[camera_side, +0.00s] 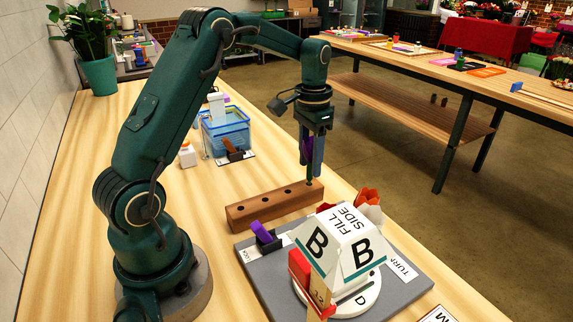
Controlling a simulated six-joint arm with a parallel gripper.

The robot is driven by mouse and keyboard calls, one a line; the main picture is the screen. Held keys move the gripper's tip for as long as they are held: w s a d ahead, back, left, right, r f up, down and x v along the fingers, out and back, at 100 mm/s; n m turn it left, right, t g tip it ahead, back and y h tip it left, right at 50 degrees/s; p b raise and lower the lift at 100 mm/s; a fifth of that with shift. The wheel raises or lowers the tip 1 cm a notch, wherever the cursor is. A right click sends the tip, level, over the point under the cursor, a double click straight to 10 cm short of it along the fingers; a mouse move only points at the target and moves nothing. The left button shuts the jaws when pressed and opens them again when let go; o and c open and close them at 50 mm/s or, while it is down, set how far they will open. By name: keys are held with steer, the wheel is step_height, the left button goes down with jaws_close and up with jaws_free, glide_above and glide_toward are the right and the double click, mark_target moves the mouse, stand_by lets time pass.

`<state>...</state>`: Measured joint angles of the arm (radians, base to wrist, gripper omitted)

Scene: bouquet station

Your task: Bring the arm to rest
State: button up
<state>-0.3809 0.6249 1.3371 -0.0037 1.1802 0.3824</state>
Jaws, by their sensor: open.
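My arm reaches over the wooden table from the left, and my gripper (312,168) points down above the right end of a wooden block (268,212). Its jaws are open. A purple item with a green stem (314,186) shows at the jaws, and the stem goes down to the block's right end. I cannot tell whether the jaws touch it. Other dark holes in the block look empty.
In front, a white box marked B (362,250) stands on a round white stand on a grey board (265,290), with red and orange pieces around it. A purple piece (261,232) sits in a black holder. A blue bin (226,132) stands behind.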

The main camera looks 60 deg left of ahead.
mark_target(311, 139)
steer(key=o, duration=0.9)
steer(key=shift+r, duration=0.1)
steer(key=shift+r, duration=3.15)
steer(key=o, duration=0.4)
